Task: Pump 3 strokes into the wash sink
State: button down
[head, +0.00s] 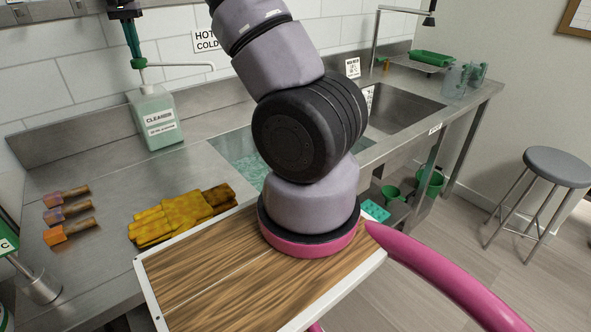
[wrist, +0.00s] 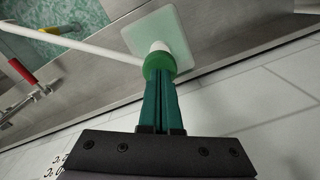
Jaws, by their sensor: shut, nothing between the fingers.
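The cleaner bottle (head: 155,118) is pale green and stands upright on the steel counter, left of the sinks. Its green pump head (head: 139,63) has a white spout (head: 185,65) pointing right, toward the wash sink (head: 240,153), which holds greenish water. My gripper (head: 135,52) has green fingers, shut and empty, pointing down right at the top of the pump head. In the wrist view the shut fingers (wrist: 160,85) meet or nearly meet the pump head (wrist: 158,64); I cannot tell if they touch. The spout (wrist: 85,43) reaches toward the water (wrist: 60,30).
Yellow gloves (head: 185,214) and several wooden-handled brushes (head: 68,214) lie on the front counter. A second, empty sink (head: 400,108) is at the right. A tap with a red handle (wrist: 20,72) shows in the wrist view. A grey stool (head: 555,166) stands right.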

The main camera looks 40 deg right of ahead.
jog(key=shift+f, duration=1.3)
jog(key=shift+r, duration=1.9)
notch_tip(320, 180, up, 6)
